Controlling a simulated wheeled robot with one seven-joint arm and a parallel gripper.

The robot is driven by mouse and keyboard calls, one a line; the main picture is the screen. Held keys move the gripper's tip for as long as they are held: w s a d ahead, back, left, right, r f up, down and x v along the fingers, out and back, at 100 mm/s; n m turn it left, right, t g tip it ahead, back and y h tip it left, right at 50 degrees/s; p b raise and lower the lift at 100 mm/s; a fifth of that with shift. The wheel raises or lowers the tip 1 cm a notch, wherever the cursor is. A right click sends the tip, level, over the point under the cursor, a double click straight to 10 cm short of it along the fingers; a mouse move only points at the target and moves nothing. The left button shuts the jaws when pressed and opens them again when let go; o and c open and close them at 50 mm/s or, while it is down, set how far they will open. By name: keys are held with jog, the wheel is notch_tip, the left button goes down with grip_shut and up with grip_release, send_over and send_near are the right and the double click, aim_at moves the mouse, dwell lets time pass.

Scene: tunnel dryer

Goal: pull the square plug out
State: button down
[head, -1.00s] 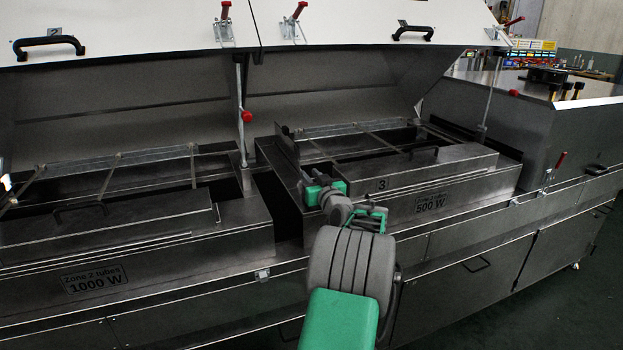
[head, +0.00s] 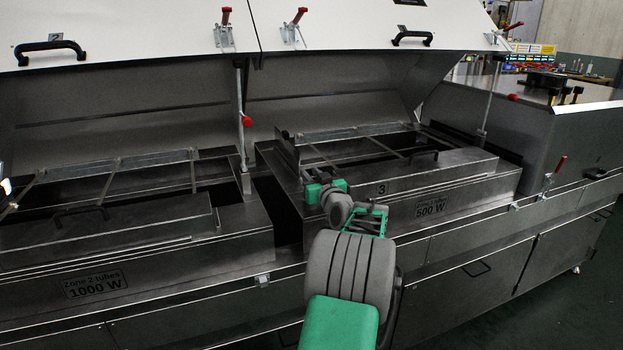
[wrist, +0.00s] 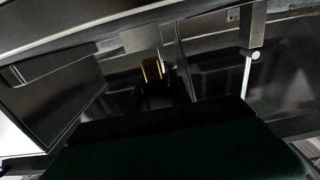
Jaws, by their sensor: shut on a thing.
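My gripper (wrist: 155,88) reaches into the wrist view from the dark green wrist body at the bottom. The jaws are shut on a small dark thing with orange-yellow edges, the square plug (wrist: 152,70) as far as I can tell. Its square shape is not clear, and I cannot tell whether it still sits in a socket.
The 500 W unit (head: 455,196) and the 1000 W unit (head: 170,265) lie under raised white lids (head: 130,15), with a dark gap between them. A prop rod with a red knob (head: 246,121) stands behind the gap. Metal walls close in around my gripper in the wrist view.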

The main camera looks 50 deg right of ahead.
jog(key=shift+r, duration=0.1)
jog(key=shift+r+p, duration=0.5)
jog(key=shift+r, duration=1.7)
